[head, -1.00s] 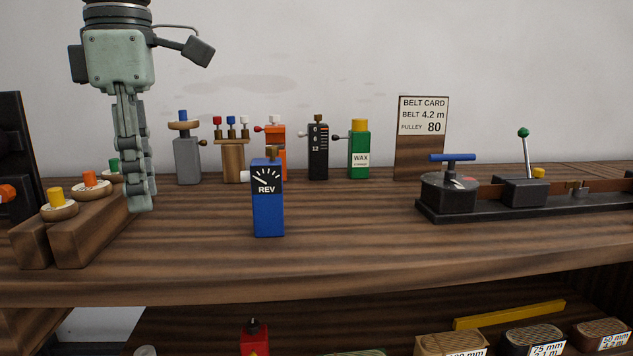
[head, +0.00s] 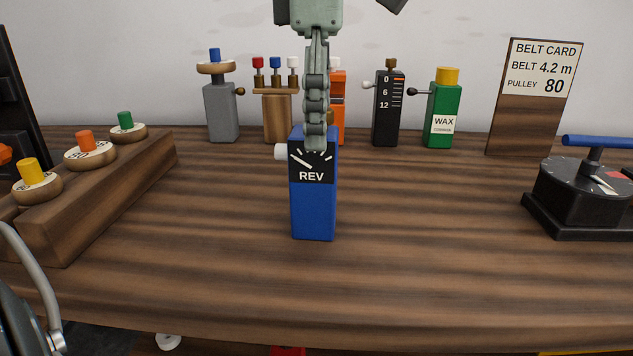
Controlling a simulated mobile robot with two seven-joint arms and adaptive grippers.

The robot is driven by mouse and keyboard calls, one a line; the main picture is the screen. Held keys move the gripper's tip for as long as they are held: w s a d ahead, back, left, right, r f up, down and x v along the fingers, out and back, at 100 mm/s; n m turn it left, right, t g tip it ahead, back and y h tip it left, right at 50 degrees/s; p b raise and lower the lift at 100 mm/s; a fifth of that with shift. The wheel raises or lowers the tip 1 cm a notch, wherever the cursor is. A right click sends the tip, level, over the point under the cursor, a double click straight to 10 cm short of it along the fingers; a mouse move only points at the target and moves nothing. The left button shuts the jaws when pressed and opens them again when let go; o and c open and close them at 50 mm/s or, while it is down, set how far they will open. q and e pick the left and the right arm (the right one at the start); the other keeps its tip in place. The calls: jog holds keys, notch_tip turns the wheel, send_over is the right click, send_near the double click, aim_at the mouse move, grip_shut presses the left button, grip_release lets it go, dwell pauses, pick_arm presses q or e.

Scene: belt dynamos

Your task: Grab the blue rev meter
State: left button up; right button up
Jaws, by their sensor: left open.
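The blue rev meter (head: 313,212) stands upright on the wooden bench (head: 420,260), near the middle of the head view. It has a black dial face marked REV and a white knob on its left side. My left gripper (head: 315,140) points down from above, and its fingers overlap the top of the meter in the picture. The fingers are seen edge-on, one behind the other. They hide part of the dial and the meter's top. I cannot tell whether they touch it. My right gripper is not in view.
A wooden rack (head: 110,190) with coloured-knob discs stands at left. Behind are a grey device (head: 222,112), a black gauge (head: 387,115), a green wax box (head: 442,112) and the belt card (head: 530,100). A black-based machine (head: 585,195) stands at right. Bench around the meter is clear.

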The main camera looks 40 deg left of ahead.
aim_at(317, 153)
pick_arm(q)
notch_tip(317, 153, down, 5)
jog(key=shift+a, duration=0.1)
jog(key=shift+w+r, duration=0.1)
grip_shut()
dwell(0.6)
